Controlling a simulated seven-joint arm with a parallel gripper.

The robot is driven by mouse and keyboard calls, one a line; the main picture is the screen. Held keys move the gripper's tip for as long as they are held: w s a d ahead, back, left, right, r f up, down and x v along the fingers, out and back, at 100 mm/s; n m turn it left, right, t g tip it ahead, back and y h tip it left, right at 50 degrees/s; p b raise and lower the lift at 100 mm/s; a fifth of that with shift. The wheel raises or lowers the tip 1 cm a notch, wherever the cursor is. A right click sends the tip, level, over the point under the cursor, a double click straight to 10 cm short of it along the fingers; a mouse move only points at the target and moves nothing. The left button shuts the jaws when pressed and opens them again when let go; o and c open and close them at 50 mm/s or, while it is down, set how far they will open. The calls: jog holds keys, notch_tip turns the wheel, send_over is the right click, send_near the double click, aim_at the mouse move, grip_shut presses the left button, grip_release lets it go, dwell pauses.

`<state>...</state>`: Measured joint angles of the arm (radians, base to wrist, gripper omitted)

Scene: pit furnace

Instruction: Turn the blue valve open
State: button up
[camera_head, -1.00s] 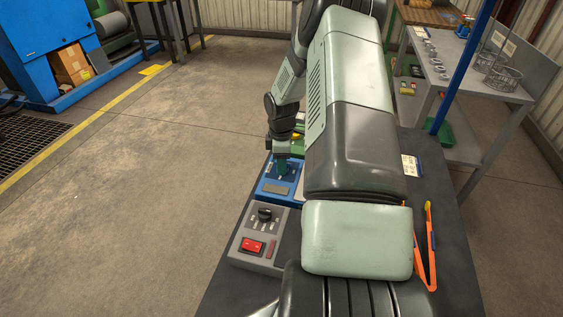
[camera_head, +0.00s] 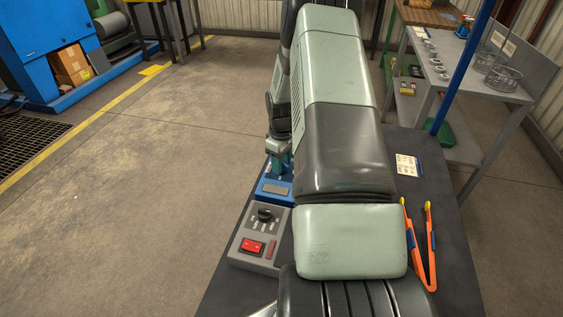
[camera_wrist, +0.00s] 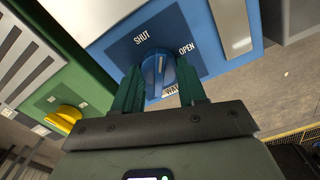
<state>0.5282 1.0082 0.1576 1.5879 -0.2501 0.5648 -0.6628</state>
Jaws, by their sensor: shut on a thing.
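In the head view my gripper (camera_head: 279,170) is over the blue box. The knob is hidden there, and I cannot tell exactly where it points.
A grey box with a black dial and a red switch (camera_head: 252,246) stands nearer on the dark table (camera_head: 225,290). A green box with a yellow knob (camera_wrist: 68,116) adjoins the blue box. Orange tongs (camera_head: 419,250) and a white card (camera_head: 408,166) lie at the right.

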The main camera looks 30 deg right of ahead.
aim_at(283, 162)
jog(key=m, duration=0.5)
jog(key=shift+d+m, duration=0.1)
jog(key=shift+m, duration=0.2)
jog(key=m, duration=0.5)
jog(key=shift+d, duration=0.1)
jog(key=shift+m, duration=0.3)
jog(key=o, duration=1.1)
jog(key=shift+c, duration=0.2)
notch_tip(283, 162, up, 11)
